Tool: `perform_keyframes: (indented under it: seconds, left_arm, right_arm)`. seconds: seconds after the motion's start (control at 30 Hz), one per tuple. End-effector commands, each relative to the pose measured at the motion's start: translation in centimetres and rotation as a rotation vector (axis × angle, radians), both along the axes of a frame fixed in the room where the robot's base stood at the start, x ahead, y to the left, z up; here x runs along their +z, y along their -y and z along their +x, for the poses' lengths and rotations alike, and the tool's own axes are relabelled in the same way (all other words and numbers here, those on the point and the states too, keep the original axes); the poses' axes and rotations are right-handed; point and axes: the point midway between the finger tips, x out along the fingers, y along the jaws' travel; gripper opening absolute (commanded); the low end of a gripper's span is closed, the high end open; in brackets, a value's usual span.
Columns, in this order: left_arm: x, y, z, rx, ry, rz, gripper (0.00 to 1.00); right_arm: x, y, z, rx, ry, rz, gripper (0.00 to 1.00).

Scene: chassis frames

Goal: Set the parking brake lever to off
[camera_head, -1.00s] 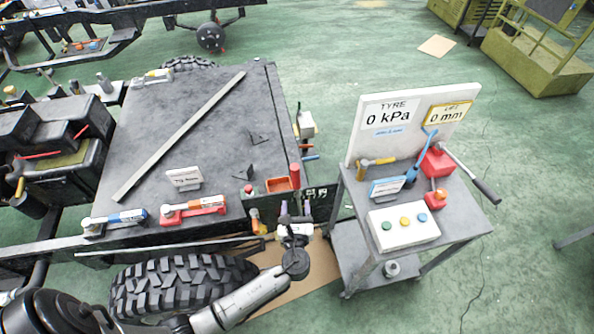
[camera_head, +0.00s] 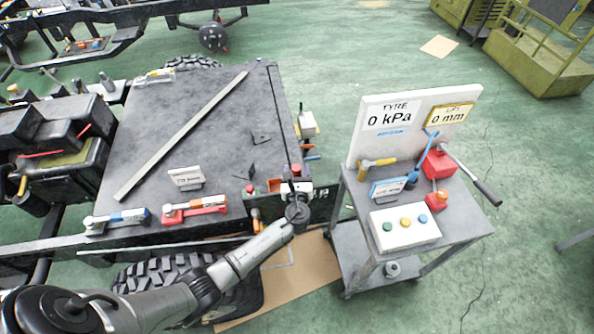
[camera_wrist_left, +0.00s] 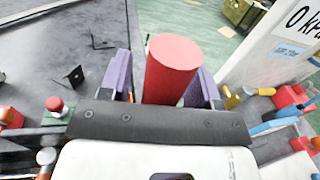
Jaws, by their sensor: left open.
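A thick red cylindrical grip (camera_wrist_left: 171,70), which may be the parking brake lever, stands upright at the chassis corner in the left wrist view. Only its top (camera_head: 296,169) shows in the head view. My left gripper (camera_head: 297,186) is open there, and its purple fingertips (camera_wrist_left: 160,80) lie on either side of the red grip. I cannot tell whether they touch it. The foot of the grip is hidden behind the gripper body. My right gripper is not in view.
A red-handled lever (camera_head: 195,209) and a blue-handled lever (camera_head: 117,218) lie on the chassis deck. A small red button (camera_head: 250,189) is left of my gripper. A cart (camera_head: 456,215) with gauges and a button box (camera_head: 404,229) stands to the right.

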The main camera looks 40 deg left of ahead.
Motion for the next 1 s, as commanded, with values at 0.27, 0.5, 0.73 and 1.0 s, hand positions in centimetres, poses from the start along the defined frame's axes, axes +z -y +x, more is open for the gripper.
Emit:
perform_keyframes:
  seconds: [0.27,0.5,0.73,1.0]
  left_arm:
    - [0.02,-0.14,0.16,0.0,0.0,0.0,0.57]
    - [0.01,-0.12,0.15,0.0,0.0,0.0,0.4]
    - [0.01,-0.1,0.14,0.0,0.0,0.0,0.18]
    - [0.01,-0.1,0.14,0.0,0.0,0.0,0.0]
  right_arm:
    - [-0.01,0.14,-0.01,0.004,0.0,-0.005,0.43]
    - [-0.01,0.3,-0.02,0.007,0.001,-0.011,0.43]
    - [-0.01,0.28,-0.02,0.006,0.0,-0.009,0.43]
    - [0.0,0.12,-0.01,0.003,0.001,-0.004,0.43]
